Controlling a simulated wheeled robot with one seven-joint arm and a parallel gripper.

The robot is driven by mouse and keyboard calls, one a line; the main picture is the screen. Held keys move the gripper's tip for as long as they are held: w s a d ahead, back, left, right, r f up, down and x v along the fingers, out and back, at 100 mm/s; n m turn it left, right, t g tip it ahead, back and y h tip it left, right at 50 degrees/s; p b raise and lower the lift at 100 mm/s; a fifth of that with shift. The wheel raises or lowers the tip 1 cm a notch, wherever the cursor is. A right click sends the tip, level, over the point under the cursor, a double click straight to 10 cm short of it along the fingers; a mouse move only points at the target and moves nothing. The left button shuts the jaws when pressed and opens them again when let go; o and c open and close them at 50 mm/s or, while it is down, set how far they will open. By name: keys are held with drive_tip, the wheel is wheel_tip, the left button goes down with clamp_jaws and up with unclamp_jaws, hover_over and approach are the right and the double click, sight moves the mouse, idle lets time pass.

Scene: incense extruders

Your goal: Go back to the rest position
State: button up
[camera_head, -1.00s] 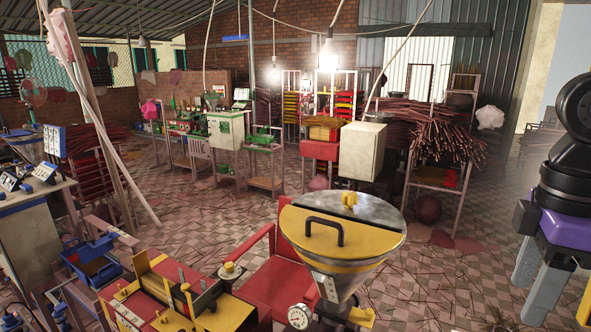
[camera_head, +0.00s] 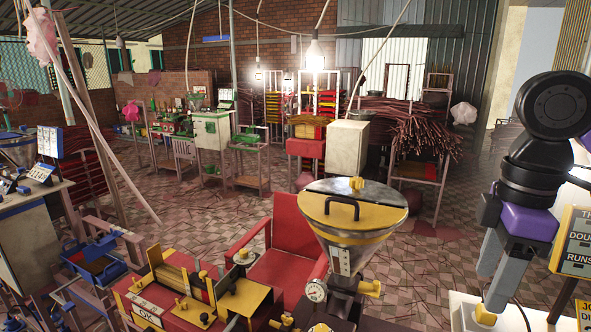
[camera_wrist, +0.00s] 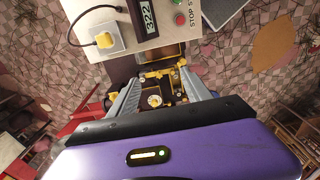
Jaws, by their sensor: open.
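My gripper (camera_head: 489,290) hangs at the right of the head view, with its grey fingers pointing down and apart. In the wrist view my gripper (camera_wrist: 162,80) is open, and I see nothing held between its fingers. Below and between the fingers is yellow and dark machinery with a round white dial (camera_wrist: 155,100). In the head view a white surface with a yellow knob (camera_head: 486,315) lies just under the fingertips. I cannot tell how large the gap is.
A hopper with a yellow-and-steel lid (camera_head: 352,208) stands left of my gripper, beside a red chair (camera_head: 295,230). A pale control panel (camera_wrist: 120,20) has a display and stop button. A yellow sign (camera_head: 577,245) is at the right edge. Tiled floor (camera_head: 455,255) lies open behind.

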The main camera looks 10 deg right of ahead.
drive_tip(key=w+a+f+m+t+y, duration=0.25)
drive_tip(key=a+t+y, duration=0.2)
drive_tip(key=a, duration=0.45)
drive_tip(key=w+a+f+m+t+y, duration=0.25)
drive_tip(key=w+a+t, duration=0.2)
drive_tip(key=a, duration=0.55)
drive_tip(key=w+a+f+m+t+y, duration=0.25)
drive_tip(key=a+m+t+y, duration=0.2)
drive_tip(key=a, duration=0.45)
drive_tip(key=s+d+f+m+t+h, duration=0.1)
drive_tip(key=s+d+f+m+h, duration=0.2)
drive_tip(key=s+f+h, duration=0.3)
drive_tip(key=s+d+f+m+t+h, duration=0.2)
drive_tip(key=s+d+f+m+h, duration=0.15)
drive_tip(key=s+f, duration=0.4)
drive_tip(key=s+d+f+n+g+h, duration=0.1)
drive_tip(key=s+d+n, duration=0.25)
drive_tip(key=s, duration=0.85)
drive_tip(key=s+d+f+n+g+h, duration=0.15)
drive_tip(key=s+d, duration=0.25)
drive_tip(key=s, duration=0.8)
wheel_tip(320, 180, down, 10)
drive_tip(key=b, duration=1)
drive_tip(key=shift+t, duration=0.3)
